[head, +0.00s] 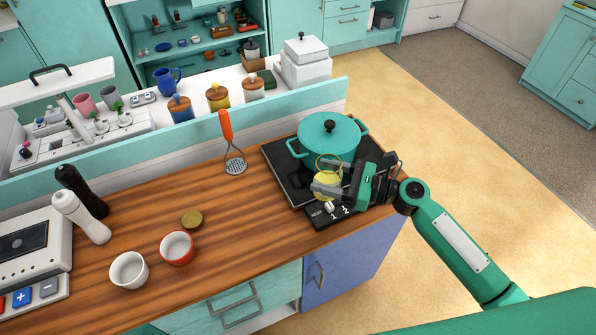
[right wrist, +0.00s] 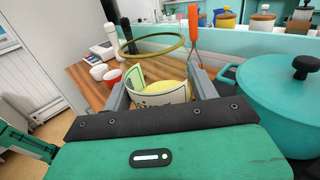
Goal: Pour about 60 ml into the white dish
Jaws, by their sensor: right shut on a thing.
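The white dish (head: 129,270) stands on the wooden counter at the lower left of the head view; it shows small in the right wrist view (right wrist: 98,72). My right gripper (head: 328,189) is shut on a clear jar (right wrist: 160,90) with a gold rim, a label and yellow contents low inside. The jar looks roughly upright, held in front of the teal pot and well to the right of the dish. A round olive lid (head: 192,220) lies on the counter. The inside of the dish looks empty. My left gripper is not in view.
A red dish (head: 177,248) stands close beside the white one. A teal lidded pot (head: 330,137) sits on the black hob. An orange-handled masher (head: 228,135), white and black mills (head: 82,218) and a scale (head: 36,255) are around.

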